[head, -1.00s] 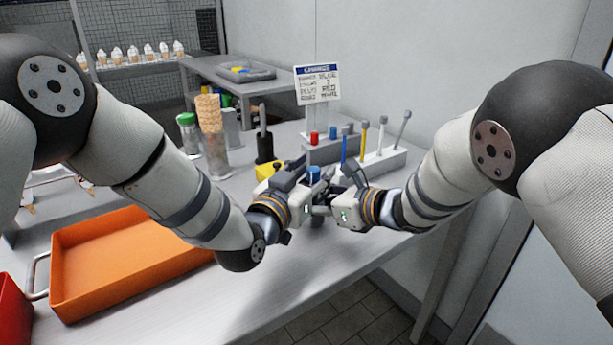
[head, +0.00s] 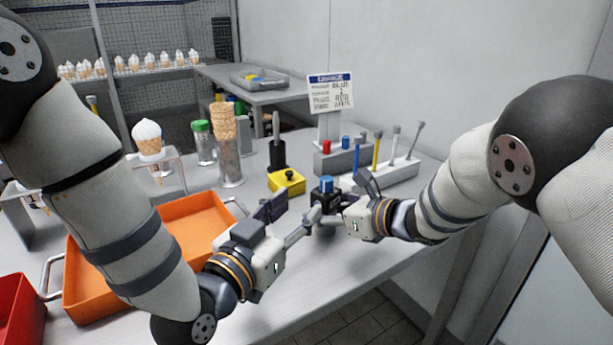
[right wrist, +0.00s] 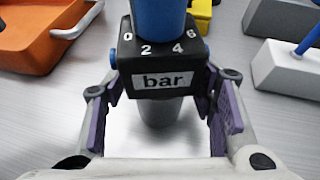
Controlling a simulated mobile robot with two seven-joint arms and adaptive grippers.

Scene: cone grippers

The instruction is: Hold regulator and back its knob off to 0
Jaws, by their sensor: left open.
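The regulator is a small black block (head: 325,198) with a blue knob (head: 326,184) on top, upright on the table. In the right wrist view its face (right wrist: 165,70) has a "bar" label and the figures 0, 2, 4, 6; the blue knob (right wrist: 158,18) is cut off at the top and I cannot tell its setting. My right gripper (head: 345,204) has its purple pads on either side of the block, apparently shut on it. My left gripper (head: 290,214) is open and empty, left of the regulator and apart from the knob.
An orange tray (head: 150,262) lies at left, a red bin (head: 18,312) beside it. A cone stack (head: 224,130) stands farther back.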

